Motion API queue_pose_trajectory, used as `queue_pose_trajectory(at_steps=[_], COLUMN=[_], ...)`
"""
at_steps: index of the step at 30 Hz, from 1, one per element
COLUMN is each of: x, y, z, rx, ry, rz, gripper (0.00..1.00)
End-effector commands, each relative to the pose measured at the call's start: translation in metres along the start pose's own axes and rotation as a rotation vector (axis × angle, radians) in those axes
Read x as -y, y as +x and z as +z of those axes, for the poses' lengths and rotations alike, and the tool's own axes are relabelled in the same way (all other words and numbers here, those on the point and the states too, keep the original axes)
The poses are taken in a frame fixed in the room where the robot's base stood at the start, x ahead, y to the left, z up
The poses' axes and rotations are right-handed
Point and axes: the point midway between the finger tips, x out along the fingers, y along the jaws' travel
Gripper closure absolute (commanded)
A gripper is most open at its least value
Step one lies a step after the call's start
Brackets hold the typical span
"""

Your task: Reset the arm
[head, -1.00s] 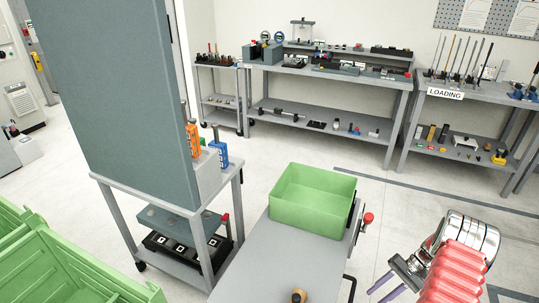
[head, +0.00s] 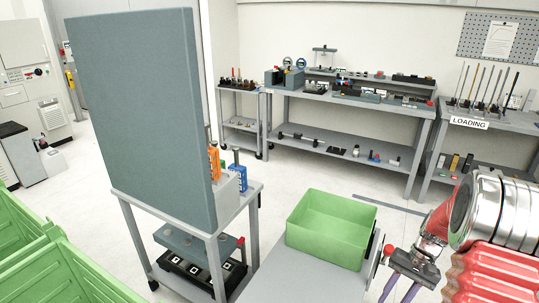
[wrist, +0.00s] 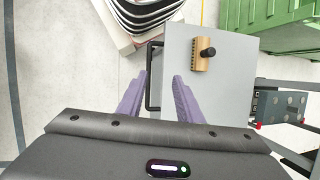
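My arm reaches in from the right edge of the head view. My gripper (head: 397,290) hangs at its end, with its purple fingers pointing down past the lower picture edge. In the wrist view my gripper (wrist: 159,78) is open, with a clear gap between the two purple fingers and nothing held. The fingers stand over the edge of a grey flat top (wrist: 215,110) and its black handle (wrist: 154,75). A wooden block with a black knob (wrist: 202,54) lies on that top, apart from the fingers.
A green bin (head: 325,250) sits on the grey top, left of my gripper. A tall grey panel (head: 140,110) stands on a small table at left. Large green crates (head: 60,270) fill the lower left. Benches, one marked LOADING (head: 467,123), line the back wall. Open floor lies between.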

Motion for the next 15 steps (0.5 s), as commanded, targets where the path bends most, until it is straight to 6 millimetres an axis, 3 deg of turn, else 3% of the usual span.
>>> queue_pose_trajectory(at_steps=[15], x=[0.044], y=[-0.055], z=[0.079], rx=[-0.170], ry=[-0.111], rz=[0.111], gripper=[0.68])
